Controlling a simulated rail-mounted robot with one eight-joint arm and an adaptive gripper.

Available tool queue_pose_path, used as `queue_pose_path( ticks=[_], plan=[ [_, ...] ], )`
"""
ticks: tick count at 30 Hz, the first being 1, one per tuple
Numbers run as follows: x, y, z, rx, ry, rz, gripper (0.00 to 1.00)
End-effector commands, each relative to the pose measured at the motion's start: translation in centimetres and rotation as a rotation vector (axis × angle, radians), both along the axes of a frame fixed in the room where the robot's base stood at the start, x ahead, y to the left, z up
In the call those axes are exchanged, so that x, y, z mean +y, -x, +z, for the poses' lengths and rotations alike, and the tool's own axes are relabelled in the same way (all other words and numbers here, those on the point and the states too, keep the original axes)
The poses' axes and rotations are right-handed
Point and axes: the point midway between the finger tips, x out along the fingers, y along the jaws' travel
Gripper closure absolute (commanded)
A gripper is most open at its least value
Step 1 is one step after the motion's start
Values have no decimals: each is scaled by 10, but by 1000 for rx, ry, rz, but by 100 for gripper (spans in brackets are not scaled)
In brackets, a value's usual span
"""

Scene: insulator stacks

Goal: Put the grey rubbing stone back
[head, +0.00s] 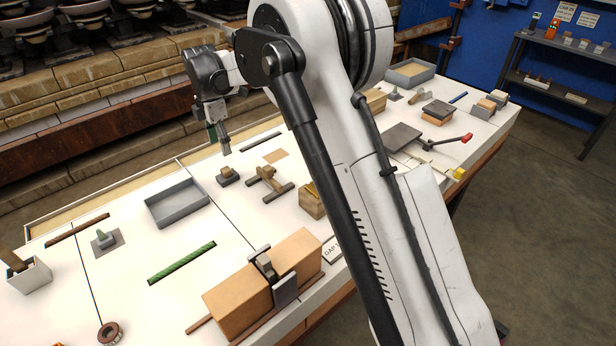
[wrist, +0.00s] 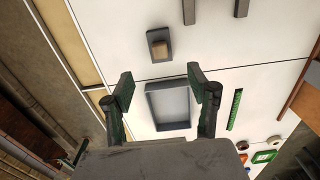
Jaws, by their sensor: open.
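My gripper (head: 222,145) hangs above the table in the head view, near a small dark grey block with a brown top (head: 228,176). In the wrist view my gripper (wrist: 157,86) is open, with nothing between its fingers. The same block (wrist: 158,44) lies beyond the fingertips there. This block may be the grey rubbing stone, but I cannot tell for sure. A grey-green piece (head: 104,239) sits on a grey square at the left. A bare tan square (head: 276,155) is marked on the table behind the block.
An empty grey tray (head: 187,219) stands left of the block; it shows in the wrist view (wrist: 150,108). A green bar (head: 182,263), a wooden piece with grey bars (head: 268,182) and a large clamped tan block (head: 235,305) lie nearby. My arm hides part of the table.

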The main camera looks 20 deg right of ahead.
Motion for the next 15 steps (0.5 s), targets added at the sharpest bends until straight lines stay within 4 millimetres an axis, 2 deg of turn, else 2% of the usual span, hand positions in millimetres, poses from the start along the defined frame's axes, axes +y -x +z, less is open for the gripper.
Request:
queue_pose_path(
  ticks=[5, 15],
  plan=[
    [-16, 13, 25, -26, -9, -92, 46],
    [-75, 78, 102, -132, -65, -471, 46]
  ],
)
